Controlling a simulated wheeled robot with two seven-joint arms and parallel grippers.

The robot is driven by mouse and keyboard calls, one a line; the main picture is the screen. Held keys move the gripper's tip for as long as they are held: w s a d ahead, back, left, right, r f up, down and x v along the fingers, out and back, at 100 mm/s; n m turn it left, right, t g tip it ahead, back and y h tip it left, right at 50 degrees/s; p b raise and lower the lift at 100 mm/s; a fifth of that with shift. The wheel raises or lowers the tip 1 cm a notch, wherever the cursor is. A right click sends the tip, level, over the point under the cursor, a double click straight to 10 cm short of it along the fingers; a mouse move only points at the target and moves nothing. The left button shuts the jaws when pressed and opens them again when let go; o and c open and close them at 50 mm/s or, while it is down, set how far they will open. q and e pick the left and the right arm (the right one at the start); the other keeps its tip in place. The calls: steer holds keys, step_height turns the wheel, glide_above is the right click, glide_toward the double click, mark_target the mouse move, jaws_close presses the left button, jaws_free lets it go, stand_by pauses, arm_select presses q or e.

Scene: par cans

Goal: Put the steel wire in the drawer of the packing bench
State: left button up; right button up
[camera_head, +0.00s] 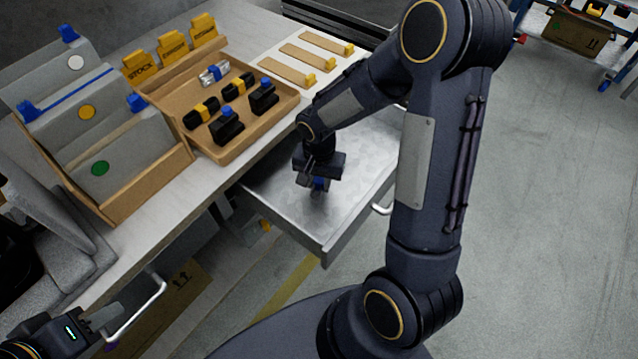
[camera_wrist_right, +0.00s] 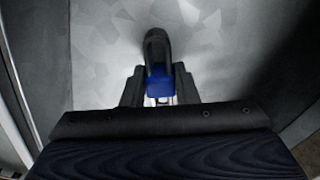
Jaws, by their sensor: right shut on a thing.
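The packing bench's drawer (camera_head: 360,180) is pulled open, and its grey metal floor is mostly bare. My right gripper (camera_head: 316,180) is over the drawer, low down, shut on a dark thing with a blue part (camera_head: 321,184). In the right wrist view the held thing (camera_wrist_right: 157,50) has a dark rounded end and a blue block between the fingers (camera_wrist_right: 159,92). I cannot tell whether it touches the drawer floor or whether it is the steel wire. A silvery bundle (camera_head: 213,73) lies in the bench tray. My left gripper (camera_head: 108,322) is at the lower left, near a bar handle.
The wooden tray (camera_head: 238,148) on the bench holds black-and-yellow rolls (camera_head: 201,113) and black pieces with blue tops (camera_head: 226,126). A sorter with grey dividers (camera_head: 130,150) stands left of it. A bar handle (camera_head: 140,310) juts from the bench front. Open floor lies right.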

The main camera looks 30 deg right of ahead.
steer(key=shift+f, duration=0.65)
steer(key=shift+f, duration=0.15)
steer(key=o, duration=1)
